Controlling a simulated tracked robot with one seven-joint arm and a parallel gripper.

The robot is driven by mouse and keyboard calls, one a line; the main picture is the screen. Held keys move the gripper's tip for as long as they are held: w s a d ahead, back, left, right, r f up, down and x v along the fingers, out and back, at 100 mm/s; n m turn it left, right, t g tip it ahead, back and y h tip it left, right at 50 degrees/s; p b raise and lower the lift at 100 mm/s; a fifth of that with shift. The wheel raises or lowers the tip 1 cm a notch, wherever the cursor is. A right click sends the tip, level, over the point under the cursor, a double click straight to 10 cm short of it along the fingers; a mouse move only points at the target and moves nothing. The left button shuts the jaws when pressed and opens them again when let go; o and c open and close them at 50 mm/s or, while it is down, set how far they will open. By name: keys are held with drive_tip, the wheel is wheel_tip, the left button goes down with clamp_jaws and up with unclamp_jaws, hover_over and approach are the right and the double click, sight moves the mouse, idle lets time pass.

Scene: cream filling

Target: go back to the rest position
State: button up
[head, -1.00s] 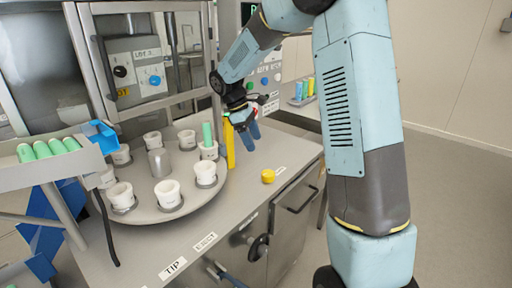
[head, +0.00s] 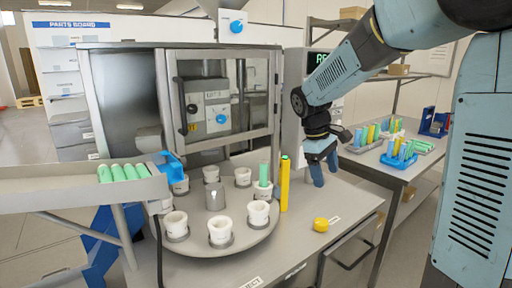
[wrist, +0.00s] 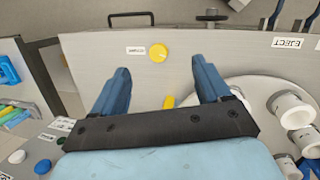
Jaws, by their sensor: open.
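My gripper (head: 324,168) hangs from my arm at the right side of the machine bench (head: 350,205), with its blue fingers pointing down. In the wrist view my gripper (wrist: 160,85) is open with nothing between the fingers. It is apart from the yellow post (head: 284,185) to its left and above the level of the yellow button (head: 320,225) on the bench top. The yellow button also shows in the wrist view (wrist: 158,52), beyond the fingertips. The turntable (head: 240,243) carries several white cups (head: 220,231), and one cup at its right holds a green tube (head: 264,172).
A feed chute (head: 60,190) with green tubes (head: 118,172) stands at the left. The glazed cabinet (head: 220,100) is behind the turntable. A side table at the right bears trays of coloured tubes (head: 400,152). Open floor shows at the far left (head: 35,135).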

drive_tip(key=s+d+r+m+t+y, duration=0.1)
drive_tip(key=s+r+m+t, duration=0.2)
drive_tip(key=s, duration=0.8)
drive_tip(key=s+d+r+m+t+y, duration=0.2)
drive_tip(key=s+m, duration=0.3)
drive_tip(key=s, duration=0.6)
drive_tip(key=shift+s+d+r+m+t, duration=0.25)
drive_tip(key=shift+d+r+m+t, duration=0.05)
drive_tip(key=shift+r+m+t, duration=0.15)
drive_tip(key=m+g+y, duration=0.2)
drive_tip(key=m+g, duration=0.2)
drive_tip(key=g, duration=0.3)
hover_over(322, 220)
drive_tip(key=s+d, duration=0.2)
drive_tip(key=s, duration=0.1)
wheel_tip(322, 220, down, 6)
drive_tip(key=w+f+m+g, duration=0.2)
drive_tip(key=w+f+g, duration=0.1)
drive_tip(key=w+f, duration=0.55)
drive_tip(key=shift+n, duration=0.25)
drive_tip(key=x, duration=1.4)
drive_tip(key=shift+s+f, duration=0.1)
drive_tip(key=shift+s, duration=0.1)
